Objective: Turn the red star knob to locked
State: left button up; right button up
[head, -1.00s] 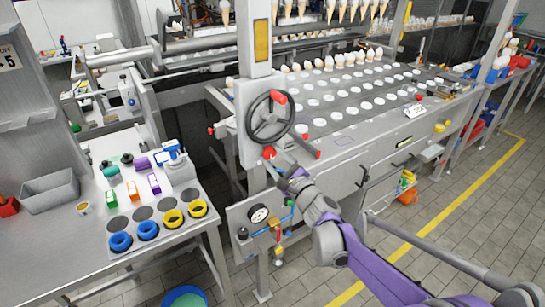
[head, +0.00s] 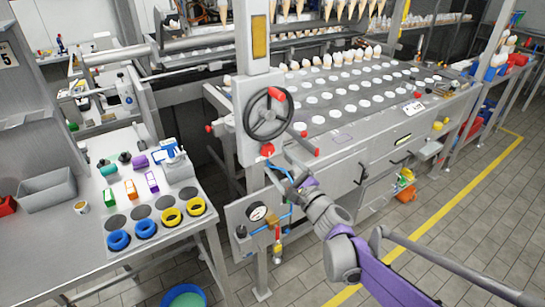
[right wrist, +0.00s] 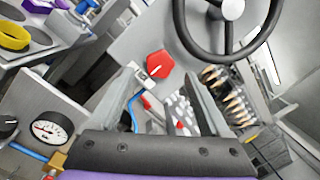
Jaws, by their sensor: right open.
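The red star knob (head: 267,150) sits on the grey machine post, below the black handwheel. In the right wrist view the knob (right wrist: 159,65) shows a white pointer line on its face, slanting toward the upper right; a locked mark cannot be made out. My right gripper (head: 277,168) is just below and to the right of the knob. In the right wrist view its two fingers (right wrist: 163,85) are open and empty, apart on either side below the knob. The knob looks clear of both fingers. My left gripper is not in view.
The handwheel (head: 268,112) with a red handle is close above the knob. A red-tipped lever (head: 309,150) sticks out to the right. A pressure gauge (head: 257,212) and blue pipe are below. A table (head: 90,245) with rings and small boxes stands left.

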jog(key=v, duration=0.6)
jog(key=shift+s, duration=0.15)
jog(key=s+a+f+n+g, duration=0.1)
jog(key=s+f+n+g, duration=0.1)
jog(key=s+n, duration=0.25)
jog(key=s+a+f+n+g+p, duration=0.1)
jog(key=s+f+n+g, duration=0.15)
jog(key=s+n, duration=0.2)
jog(key=s+a+f+n+g, duration=0.1)
jog(key=s+n+g, duration=0.25)
jog(key=s, duration=0.25)
jog(key=s+d+f+n+g+h+p, duration=0.1)
jog(key=s+d+f+n+h, duration=0.3)
jog(key=s+d, duration=0.2)
jog(key=s+d+f+n+g+h+p, duration=0.1)
jog(key=s+d+f+n+h, duration=0.3)
jog(key=s, duration=0.4)
jog(key=d+g+h, duration=0.1)
jog(key=d, duration=0.1)
jog(key=shift+s+d+f+h, duration=0.3)
jog(key=shift+s+f, duration=0.05)
jog(key=shift+n, duration=0.25)
